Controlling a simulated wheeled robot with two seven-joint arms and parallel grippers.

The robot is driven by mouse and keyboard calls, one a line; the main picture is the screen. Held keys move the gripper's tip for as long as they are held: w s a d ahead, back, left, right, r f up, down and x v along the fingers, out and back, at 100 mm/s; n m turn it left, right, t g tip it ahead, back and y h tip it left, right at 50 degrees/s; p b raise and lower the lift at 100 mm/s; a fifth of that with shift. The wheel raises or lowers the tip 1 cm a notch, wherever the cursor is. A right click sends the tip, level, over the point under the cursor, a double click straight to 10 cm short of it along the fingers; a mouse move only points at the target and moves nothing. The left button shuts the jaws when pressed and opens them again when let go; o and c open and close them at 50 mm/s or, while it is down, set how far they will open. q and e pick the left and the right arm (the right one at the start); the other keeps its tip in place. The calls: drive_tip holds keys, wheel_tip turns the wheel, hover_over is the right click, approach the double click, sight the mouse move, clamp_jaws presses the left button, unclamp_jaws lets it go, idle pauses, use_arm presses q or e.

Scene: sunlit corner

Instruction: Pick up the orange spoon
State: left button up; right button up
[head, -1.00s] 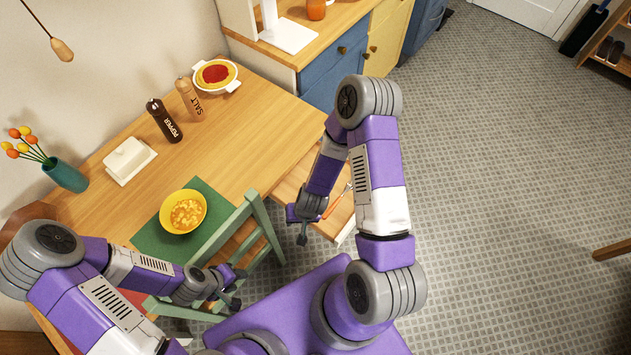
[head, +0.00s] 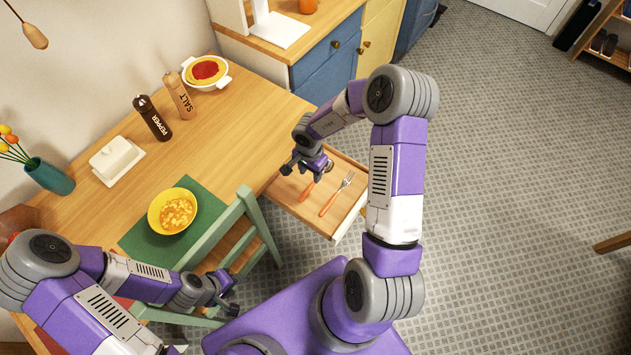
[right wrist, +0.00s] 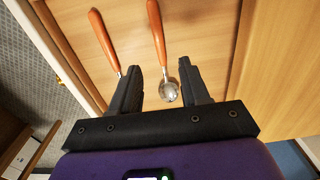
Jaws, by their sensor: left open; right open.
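The orange spoon (right wrist: 157,38) lies in the open wooden drawer (head: 350,222). In the right wrist view its orange handle points up and away, and its metal bowl lies between my finger bases. In the head view its handle (head: 306,191) shows just below my right gripper (head: 304,165); the gripper hides part of the spoon. My right gripper, also in the right wrist view (right wrist: 160,72), is open over the spoon, one finger on each side. Whether it touches cannot be told. My left gripper (head: 233,300) is open and empty beside the green chair.
A fork (head: 330,203) with an orange handle lies in the drawer beside the spoon. The table (head: 240,120) holds a yellow bowl (head: 164,222), shakers, a butter dish and a pie dish. A green chair (head: 222,232) stands near the drawer.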

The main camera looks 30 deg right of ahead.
sight(310, 186)
wheel_tip(310, 186, down, 7)
drive_tip(key=b, duration=0.3)
drive_tip(key=shift+a+f+b, duration=0.15)
drive_tip(key=shift+b, duration=0.25)
clamp_jaws()
